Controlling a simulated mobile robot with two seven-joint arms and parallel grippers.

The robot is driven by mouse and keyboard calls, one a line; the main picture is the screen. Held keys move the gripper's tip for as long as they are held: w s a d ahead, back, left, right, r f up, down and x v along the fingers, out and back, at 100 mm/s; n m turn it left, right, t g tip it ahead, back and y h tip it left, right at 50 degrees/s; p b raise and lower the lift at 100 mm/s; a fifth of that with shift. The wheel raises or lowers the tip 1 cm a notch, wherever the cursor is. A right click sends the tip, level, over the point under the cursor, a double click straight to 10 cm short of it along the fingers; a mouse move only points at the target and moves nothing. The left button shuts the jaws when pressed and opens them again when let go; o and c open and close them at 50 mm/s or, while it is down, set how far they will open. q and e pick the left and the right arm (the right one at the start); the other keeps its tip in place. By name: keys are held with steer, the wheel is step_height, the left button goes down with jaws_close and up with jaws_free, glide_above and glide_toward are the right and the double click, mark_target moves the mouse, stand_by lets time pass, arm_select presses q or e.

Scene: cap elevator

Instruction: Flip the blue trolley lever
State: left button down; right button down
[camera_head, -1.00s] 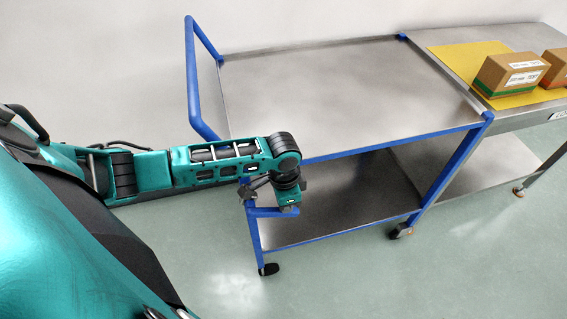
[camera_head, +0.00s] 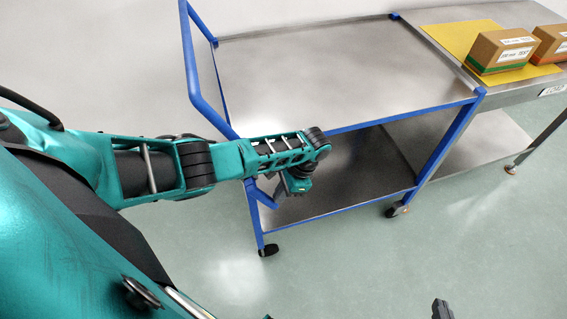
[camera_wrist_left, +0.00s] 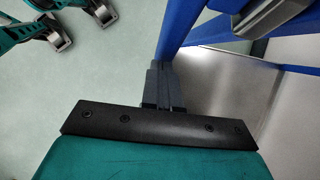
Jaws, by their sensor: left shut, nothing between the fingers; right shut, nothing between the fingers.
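The blue trolley (camera_head: 300,85) stands in front of me, with a grey steel top and a lower shelf. Its blue lever (camera_head: 263,196) is a short bar at the near left leg, slanting down to the right in the head view. My left gripper (camera_head: 281,190) is beside the lever, partly hidden by my wrist. In the left wrist view its fingers (camera_wrist_left: 164,88) are shut and empty, close to a blue bar (camera_wrist_left: 182,32); I cannot tell whether they touch it. The dark tip of my right gripper (camera_head: 441,309) shows at the bottom edge, shut and empty.
A tall blue handle (camera_head: 190,65) rises at the trolley's left end. A steel table (camera_head: 520,97) adjoins the trolley on the right, with a yellow mat (camera_head: 440,38) and cardboard boxes (camera_head: 500,50). The floor in front is clear.

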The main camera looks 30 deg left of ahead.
arm_select(q)
steer(key=shift+s+a+f, duration=0.5)
steer(key=shift+s+f, duration=0.1)
steer(key=shift+f, duration=0.2)
arm_select(e)
steer(key=shift+r, duration=0.2)
arm_select(q)
steer(key=shift+f, duration=0.1)
arm_select(e)
steer(key=shift+w, duration=0.1)
